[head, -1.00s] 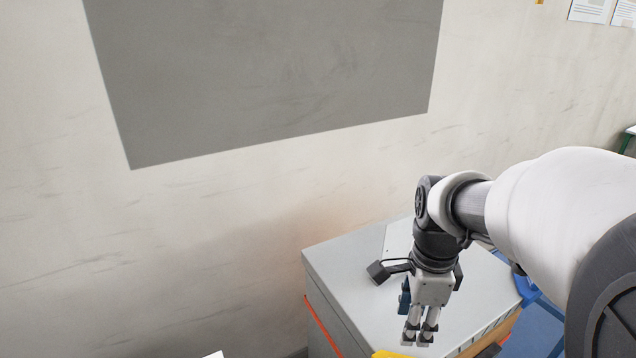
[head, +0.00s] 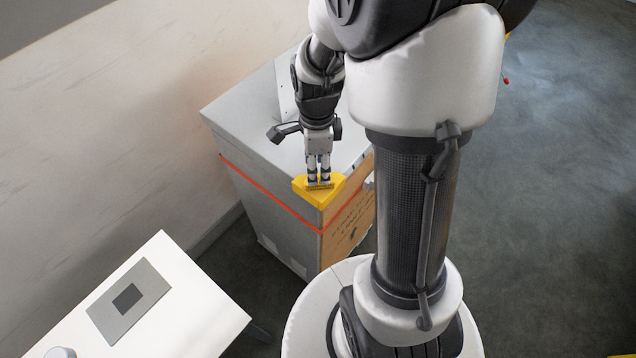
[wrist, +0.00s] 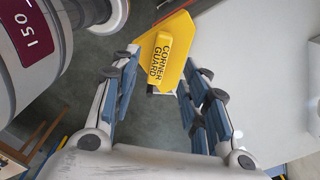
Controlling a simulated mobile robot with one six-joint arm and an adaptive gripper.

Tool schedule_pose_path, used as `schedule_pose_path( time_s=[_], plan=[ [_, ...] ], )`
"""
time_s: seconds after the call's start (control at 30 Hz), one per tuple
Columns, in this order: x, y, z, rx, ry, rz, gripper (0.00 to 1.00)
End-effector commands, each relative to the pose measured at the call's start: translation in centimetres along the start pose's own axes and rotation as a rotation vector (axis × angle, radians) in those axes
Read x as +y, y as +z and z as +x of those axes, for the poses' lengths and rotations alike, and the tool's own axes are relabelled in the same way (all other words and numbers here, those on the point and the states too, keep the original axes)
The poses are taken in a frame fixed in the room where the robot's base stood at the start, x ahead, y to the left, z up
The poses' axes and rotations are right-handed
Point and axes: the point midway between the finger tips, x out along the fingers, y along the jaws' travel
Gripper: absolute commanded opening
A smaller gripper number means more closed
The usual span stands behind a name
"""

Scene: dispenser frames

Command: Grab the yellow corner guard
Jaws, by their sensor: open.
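The yellow corner guard (head: 319,193) sits on the near top corner of a grey cabinet (head: 250,130). In the wrist view the guard (wrist: 176,38) shows a raised block lettered "CORNER GUARD" and lies just beyond the fingertips, toward the top. My gripper (head: 319,183) points down over the guard in the head view. In the wrist view my gripper (wrist: 160,75) is open, one blue-padded finger on each side, with the lettered block about in line with the gap. I cannot tell whether the fingertips touch the guard.
The cabinet has an orange stripe (head: 270,194) and a brown lettered front panel (head: 347,225). A white table (head: 190,315) with a grey plate (head: 112,318) stands at the lower left. A wall rises behind the cabinet. Open floor (head: 560,200) lies at the right.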

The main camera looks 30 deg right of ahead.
Motion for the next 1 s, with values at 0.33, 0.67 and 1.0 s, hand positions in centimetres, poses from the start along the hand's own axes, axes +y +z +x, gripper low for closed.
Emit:
schedule_pose_path(
  time_s=[0.33, 0.67, 1.0],
  plan=[
    [0.1, -0.7, 4.5, 0.001, 0.005, -0.001, 0.42],
    [0.0, -0.6, 5.1, 0.000, 0.001, -0.001, 0.41],
    [0.0, -0.6, 5.1, 0.000, 0.001, 0.000, 0.18]
  ],
)
